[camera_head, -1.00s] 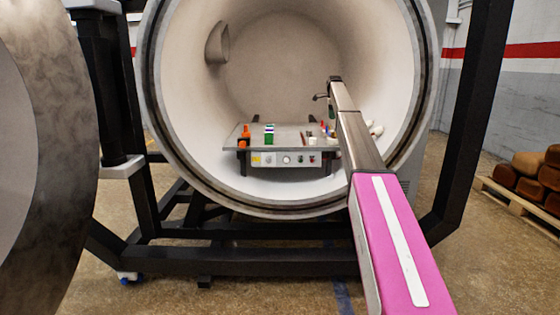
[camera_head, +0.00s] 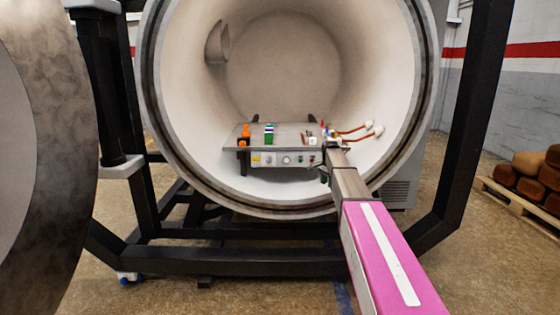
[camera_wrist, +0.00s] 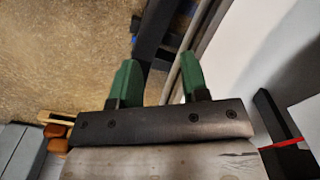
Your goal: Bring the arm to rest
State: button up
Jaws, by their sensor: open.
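My gripper (camera_wrist: 157,82) shows in the wrist view with two green fingers apart and nothing between them. In the head view my gripper (camera_head: 324,174) is small and partly hidden by my own arm, at the front right of the table inside the furnace chamber. My arm reaches from the lower right toward the chamber opening. In the wrist view the fingers point past a dark frame beam (camera_wrist: 156,38) and the brown floor.
The round furnace chamber (camera_head: 385,90) is open, its door (camera_head: 65,130) at the left. Inside stands a table (camera_head: 288,140) with orange, green and other small items, its front panel (camera_head: 285,159) facing me. Red-brown cables (camera_head: 352,129) end in white plugs. A pallet (camera_head: 515,200) lies right.

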jog(key=s+a+f+n, duration=0.1)
jog(key=s+f+n, duration=0.2)
jog(key=s, duration=1.1)
jog(key=s+a+f+n, duration=0.2)
jog(key=s+f+n, duration=0.2)
jog(key=s+f, duration=0.4)
jog(key=s+a+f+n, duration=0.1)
jog(key=s+f+n, duration=0.3)
jog(key=s, duration=1.7)
notch_tip(320, 180, down, 3)
jog(key=shift+a+r, duration=0.2)
jog(key=shift+a, duration=0.05)
